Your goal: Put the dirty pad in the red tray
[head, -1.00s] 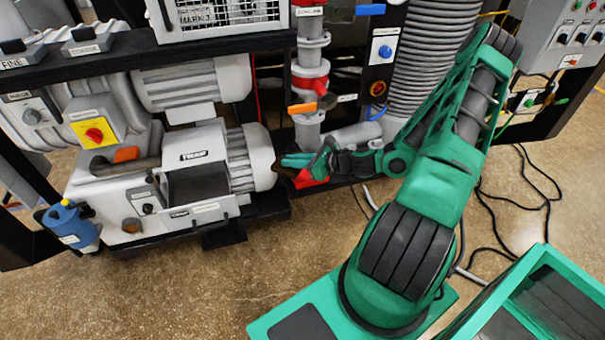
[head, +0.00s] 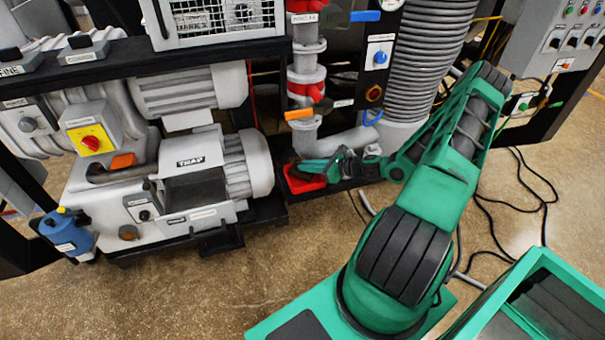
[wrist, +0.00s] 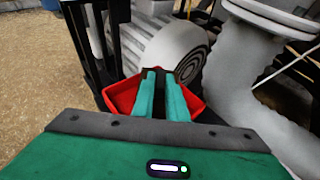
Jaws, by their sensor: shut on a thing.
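The red tray (head: 308,185) sits low on the black frame ledge, right of the grey pump motor. My gripper (head: 303,165) is low over it, fingers pointing left. In the wrist view, the red tray (wrist: 194,92) spreads out on both sides of the fingers. My gripper (wrist: 160,76) is shut on a small dark thing (wrist: 158,74) at its fingertips, which looks like the dirty pad. The fingers hide most of the pad and part of the tray. I cannot tell whether the pad touches the tray floor.
The grey pump with its motor (head: 246,160) stands close left of the tray. A vertical pipe with an orange-handled valve (head: 303,113) rises behind the gripper. A ribbed hose (head: 420,70) stands to the right. Black cables (head: 515,200) lie on the floor at right.

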